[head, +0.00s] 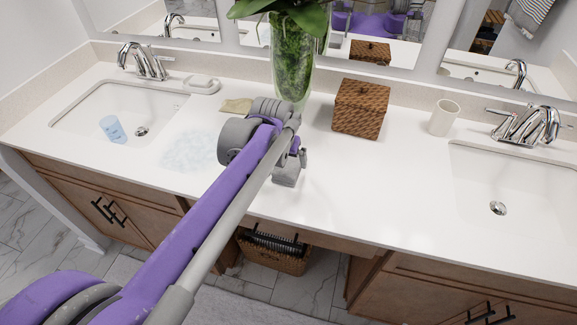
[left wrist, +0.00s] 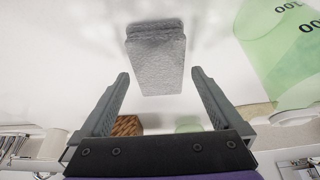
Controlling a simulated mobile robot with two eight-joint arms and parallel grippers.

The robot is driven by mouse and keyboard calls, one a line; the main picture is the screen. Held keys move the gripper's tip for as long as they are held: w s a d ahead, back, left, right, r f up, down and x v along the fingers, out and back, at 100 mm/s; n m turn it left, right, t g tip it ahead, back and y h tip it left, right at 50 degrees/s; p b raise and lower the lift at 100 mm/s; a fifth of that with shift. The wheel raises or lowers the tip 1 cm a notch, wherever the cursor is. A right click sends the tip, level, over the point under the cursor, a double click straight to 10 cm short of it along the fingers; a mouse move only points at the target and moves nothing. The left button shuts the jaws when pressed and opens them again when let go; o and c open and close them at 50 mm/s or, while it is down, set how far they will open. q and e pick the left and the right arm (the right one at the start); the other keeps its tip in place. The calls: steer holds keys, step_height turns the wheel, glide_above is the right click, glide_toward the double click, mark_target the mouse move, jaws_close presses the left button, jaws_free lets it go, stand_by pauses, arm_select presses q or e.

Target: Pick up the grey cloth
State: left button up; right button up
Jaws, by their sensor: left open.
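The grey cloth (left wrist: 155,58) lies folded on the white countertop in the left wrist view, with a thicker fold along one end. In the head view it shows as a small grey block (head: 286,177) just in front of my left gripper (head: 293,157). My left gripper is open and empty, and its two fingers (left wrist: 160,76) point toward the cloth, one to either side of its near end in the wrist picture. Whether they touch it I cannot tell. My left arm hides some of the counter in the head view. My right gripper is not in view.
A plant vase (head: 292,65), a woven box (head: 360,108) and a white cup (head: 443,117) stand behind. A tan cloth-like piece (head: 236,106) and soap dish (head: 201,84) are left. A green see-through object (left wrist: 285,55) is near in the wrist view. Counter right of the gripper is clear.

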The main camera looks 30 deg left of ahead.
mark_target(288, 164)
arm_select(q)
steer(key=x, duration=0.2)
steer(key=shift+w+f, duration=0.2)
steer(key=shift+f, duration=0.15)
steer(key=shift+d, duration=0.1)
steer(key=c, duration=1.1)
steer(key=shift+r, duration=0.15)
steer(key=shift+c, duration=0.2)
step_height(288, 164, up, 10)
steer(key=p, duration=0.1)
steer(key=o, duration=0.7)
steer(key=c, duration=0.5)
steer(key=shift+c, duration=0.2)
